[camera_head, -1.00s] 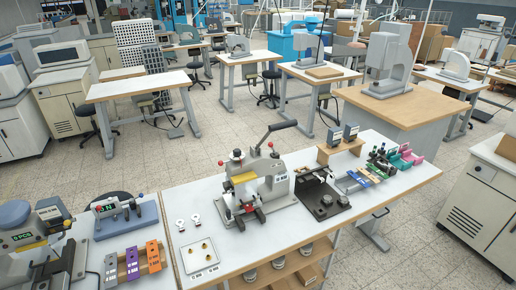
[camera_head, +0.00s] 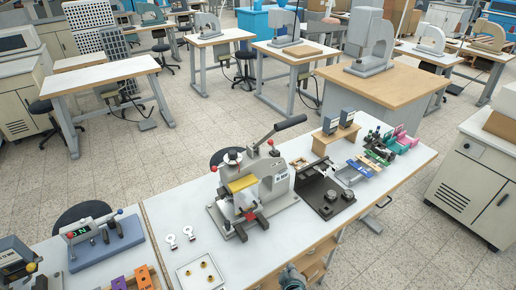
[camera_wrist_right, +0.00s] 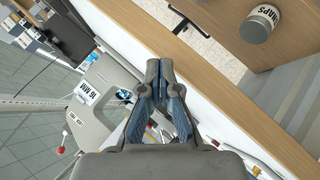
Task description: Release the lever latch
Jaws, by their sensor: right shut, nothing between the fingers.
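The press (camera_head: 250,190) stands on the white bench, with a long dark-gripped lever (camera_head: 290,123) raised to the upper right. It has a yellow plate, red-tipped parts and a white knob. I cannot make out which part is the lever latch. The press's grey side with a label also shows at the left of the right wrist view (camera_wrist_right: 105,88). My right gripper (camera_head: 292,276) is low at the bench's front edge, apart from the press. In the right wrist view its fingers (camera_wrist_right: 159,68) are together and empty. My left gripper is out of view.
Right of the press are a black fixture (camera_head: 325,197), a wooden stand (camera_head: 335,138) and coloured parts. Left are two white tags (camera_head: 180,238) and a tray (camera_head: 200,272) with brass pieces. The bench's front edge (camera_wrist_right: 225,110) and a jar (camera_wrist_right: 262,20) below lie close to the gripper.

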